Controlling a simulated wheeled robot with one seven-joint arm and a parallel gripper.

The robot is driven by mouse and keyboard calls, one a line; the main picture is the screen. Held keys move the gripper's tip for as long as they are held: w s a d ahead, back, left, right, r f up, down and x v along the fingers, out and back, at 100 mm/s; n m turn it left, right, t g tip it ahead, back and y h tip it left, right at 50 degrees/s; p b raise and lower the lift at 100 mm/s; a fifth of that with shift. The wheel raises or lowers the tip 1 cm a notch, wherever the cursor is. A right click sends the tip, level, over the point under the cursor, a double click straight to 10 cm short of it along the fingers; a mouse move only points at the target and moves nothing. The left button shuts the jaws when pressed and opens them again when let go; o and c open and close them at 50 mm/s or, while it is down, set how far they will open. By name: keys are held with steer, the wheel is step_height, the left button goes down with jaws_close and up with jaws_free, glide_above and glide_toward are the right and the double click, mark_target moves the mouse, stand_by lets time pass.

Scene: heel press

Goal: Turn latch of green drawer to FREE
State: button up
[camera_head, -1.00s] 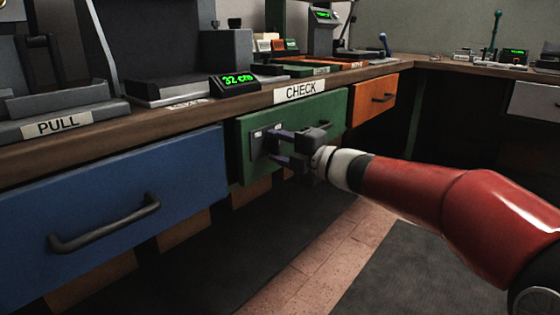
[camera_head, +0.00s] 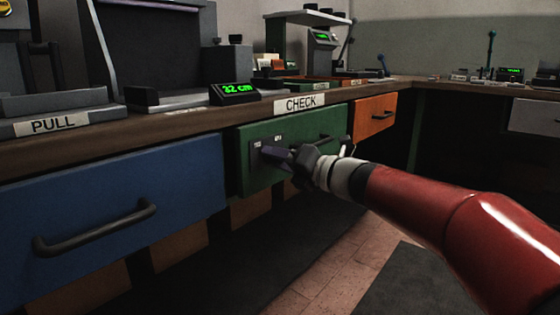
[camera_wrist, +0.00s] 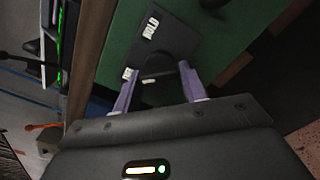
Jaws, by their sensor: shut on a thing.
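The green drawer (camera_head: 297,130) is under the counter's CHECK label and looks shut. Its dark latch plate (camera_head: 256,160) is at the left of the drawer front, with two small white labels. In the wrist view the latch plate (camera_wrist: 172,38) lies on the green front (camera_wrist: 225,38). The dark latch knob (camera_wrist: 158,66) sits between my purple fingers, beside one label. My gripper (camera_head: 272,153) is at the plate, shut on the latch knob; it also shows in the wrist view (camera_wrist: 157,72). In the head view my fingers hide the knob, and its exact angle is unclear.
A blue drawer (camera_head: 105,205) with a dark handle is at the left. A smaller orange drawer (camera_head: 372,122) is at the right. The green drawer's own handle (camera_head: 325,140) is close behind my gripper. The floor (camera_head: 330,265) below is open.

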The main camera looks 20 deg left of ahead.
steer(key=shift+f+n, duration=0.1)
steer(key=shift+n, duration=0.2)
steer(key=o, duration=1)
steer(key=shift+v, duration=3.9)
